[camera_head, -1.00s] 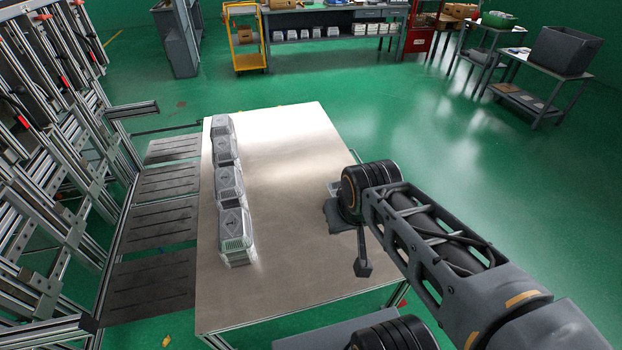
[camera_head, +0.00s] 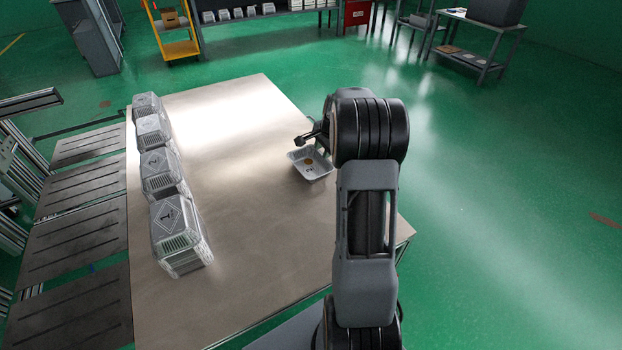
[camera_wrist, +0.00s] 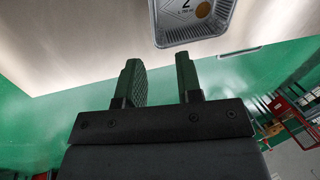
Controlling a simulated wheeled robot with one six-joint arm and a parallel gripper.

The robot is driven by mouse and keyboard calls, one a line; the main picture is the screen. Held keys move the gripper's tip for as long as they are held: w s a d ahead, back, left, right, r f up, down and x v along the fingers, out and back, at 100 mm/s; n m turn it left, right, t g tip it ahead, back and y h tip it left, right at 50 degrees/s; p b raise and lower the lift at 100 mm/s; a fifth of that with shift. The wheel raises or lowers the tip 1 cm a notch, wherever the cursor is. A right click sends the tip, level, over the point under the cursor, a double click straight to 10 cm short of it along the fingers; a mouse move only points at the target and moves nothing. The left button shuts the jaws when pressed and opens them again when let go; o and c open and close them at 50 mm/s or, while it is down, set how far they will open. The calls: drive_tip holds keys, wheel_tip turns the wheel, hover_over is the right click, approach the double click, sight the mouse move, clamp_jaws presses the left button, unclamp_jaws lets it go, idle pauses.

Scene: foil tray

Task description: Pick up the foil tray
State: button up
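The foil tray (camera_head: 311,163) is a small silver tray with an orange-brown round spot inside. It lies on the right part of the metal table (camera_head: 235,215). In the wrist view the tray (camera_wrist: 191,33) is at the top edge, partly cut off, with a "2" marking inside. My gripper (camera_wrist: 160,84) shows there with its two fingers apart and nothing between them. The tray is beyond the fingertips and not touched in that view. In the head view my gripper (camera_head: 303,141) is just above and behind the tray, partly hidden by my arm.
The table's middle is clear. Dark slotted panels (camera_head: 80,255) lie left of the table. A yellow cart (camera_head: 175,30) and shelves are far behind.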

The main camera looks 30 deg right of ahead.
drive_tip(key=m+b, duration=0.1)
approach(323, 175)
drive_tip(key=x, duration=0.1)
drive_tip(key=b+x, duration=0.1)
drive_tip(key=x, duration=0.1)
drive_tip(key=w+x, duration=0.1)
drive_tip(key=x, duration=0.1)
drive_tip(key=shift+d, duration=0.4)
drive_tip(key=shift+b+x, duration=1.05)
drive_tip(key=shift+x, duration=2.15)
drive_tip(key=shift+s+a, duration=0.1)
clamp_jaws()
